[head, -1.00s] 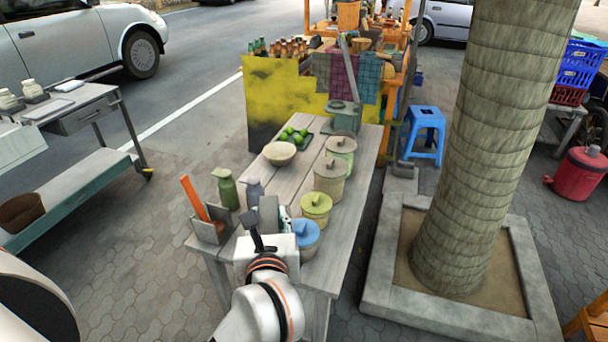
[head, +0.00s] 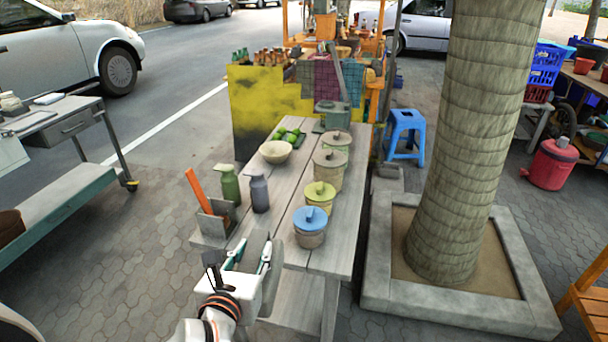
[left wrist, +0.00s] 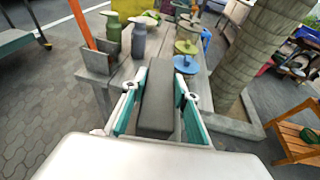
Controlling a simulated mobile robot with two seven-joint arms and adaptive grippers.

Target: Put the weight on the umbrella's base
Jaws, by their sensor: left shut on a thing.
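The weight is a grey rectangular block (left wrist: 158,97), and my left gripper (head: 250,254) is shut on it. In the left wrist view the block lies between the two teal-lined fingers. In the head view the gripper holds it at the near end of the wooden table (head: 330,258); whether it is clear of the tabletop is hard to tell. A low grey block (head: 388,172) stands on the paving right of the table, beside a thin upright pole (head: 388,75); it looks like the umbrella's base. No umbrella canopy shows. My right gripper is not in view.
Lidded pots (head: 310,228), bottles (head: 260,192) and a grey holder with an orange handle (head: 214,222) stand on the table. A stone planter (head: 445,312) surrounds a thick trunk (head: 465,140) to the right. A blue stool (head: 406,135) stands behind the base. Paving between table and planter is clear.

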